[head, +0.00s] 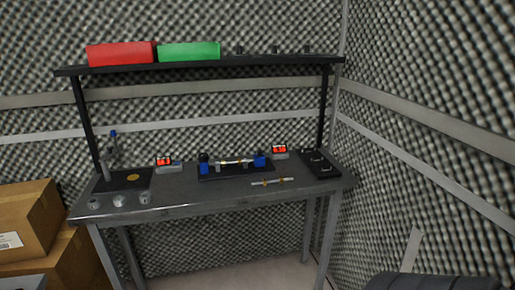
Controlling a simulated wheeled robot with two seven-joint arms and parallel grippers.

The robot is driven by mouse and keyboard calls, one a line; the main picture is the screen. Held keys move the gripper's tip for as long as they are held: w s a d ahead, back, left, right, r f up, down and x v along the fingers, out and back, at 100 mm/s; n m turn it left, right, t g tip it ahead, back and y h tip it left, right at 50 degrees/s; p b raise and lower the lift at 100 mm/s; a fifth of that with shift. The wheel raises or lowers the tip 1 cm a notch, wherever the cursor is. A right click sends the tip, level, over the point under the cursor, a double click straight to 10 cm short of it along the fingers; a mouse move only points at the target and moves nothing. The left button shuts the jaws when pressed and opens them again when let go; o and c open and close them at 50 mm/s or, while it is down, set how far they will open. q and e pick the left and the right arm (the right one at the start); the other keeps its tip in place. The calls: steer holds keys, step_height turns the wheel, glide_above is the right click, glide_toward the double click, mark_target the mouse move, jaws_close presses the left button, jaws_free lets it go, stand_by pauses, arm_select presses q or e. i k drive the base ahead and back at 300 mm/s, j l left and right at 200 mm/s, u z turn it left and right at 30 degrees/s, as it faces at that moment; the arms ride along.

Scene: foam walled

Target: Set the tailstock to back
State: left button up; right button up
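A small lathe-like fixture (236,175) with a dark base stands at the middle of the workbench. It has a blue block at its left end (204,168) and a blue block at its right end (260,161). A light rod with gold-coloured parts (236,162) spans between them. Which blue block is the tailstock, and its exact setting, are too small to tell. Neither of my grippers is in view.
The workbench (220,191) also holds a loose rod (272,182), two red displays (164,161) (280,150), a left station (125,181) and a dark right panel (319,164). A shelf above carries red (121,53) and green (189,51) bins. Cardboard boxes (28,220) stand left.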

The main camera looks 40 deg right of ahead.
mark_target(259, 159)
steer(key=z, duration=1.45)
